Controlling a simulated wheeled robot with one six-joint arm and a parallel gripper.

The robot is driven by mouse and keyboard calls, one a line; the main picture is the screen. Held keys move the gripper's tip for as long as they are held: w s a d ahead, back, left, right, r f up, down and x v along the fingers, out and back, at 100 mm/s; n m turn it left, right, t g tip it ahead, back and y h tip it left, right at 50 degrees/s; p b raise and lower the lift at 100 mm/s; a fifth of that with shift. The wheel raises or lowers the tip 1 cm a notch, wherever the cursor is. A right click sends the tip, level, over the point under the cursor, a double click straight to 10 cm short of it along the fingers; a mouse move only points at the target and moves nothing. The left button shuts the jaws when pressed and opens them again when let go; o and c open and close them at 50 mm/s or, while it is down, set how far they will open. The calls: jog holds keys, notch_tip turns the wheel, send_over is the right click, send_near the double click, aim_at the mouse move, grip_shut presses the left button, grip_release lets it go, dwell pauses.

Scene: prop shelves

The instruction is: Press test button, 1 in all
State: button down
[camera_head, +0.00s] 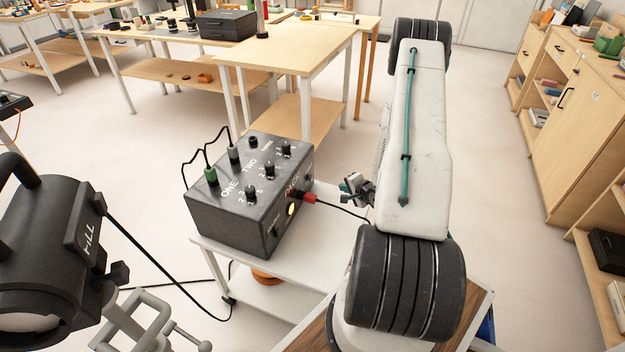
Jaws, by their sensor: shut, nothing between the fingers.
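A dark grey control box (228,212) marked ONE and TWO stands on a white cart. Its top has several black knobs and switches. Its right side face carries a small round glowing yellow-white spot (291,210), a dark control beside it, and a red plug (309,197) with a black cable. I cannot read a test label, so I cannot tell which control is the test button. My gripper (347,186) is to the right of the box, apart from that face and close to the red plug. It is small in view and looks shut and empty.
Black cables run from the box's top and side. A large black lamp (40,250) stands at the left. Wooden tables (290,55) are behind, and wooden cabinets (550,120) line the right.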

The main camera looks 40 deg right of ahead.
jog(key=shift+w+a, duration=0.55)
jog(key=shift+w, duration=0.8)
jog(key=shift+w+a, duration=0.55)
jog(key=shift+w, duration=0.8)
jog(key=shift+w+a, duration=0.55)
jog(key=shift+w, duration=0.8)
jog(key=shift+w+a, duration=0.15)
jog(key=shift+w, duration=0.2)
jog(key=shift+w+a, duration=0.2)
jog(key=shift+w, duration=0.2)
jog(key=shift+s+d, duration=0.1)
jog(key=shift+s, duration=0.05)
jog(key=shift+s+d, duration=0.2)
jog(key=shift+s, duration=0.45)
jog(key=shift+s+d, duration=0.35)
jog(key=shift+s, duration=0.4)
jog(key=shift+s+d, duration=0.3)
jog(key=shift+s, duration=0.5)
jog(key=shift+s+d, duration=0.35)
jog(key=shift+s, duration=0.4)
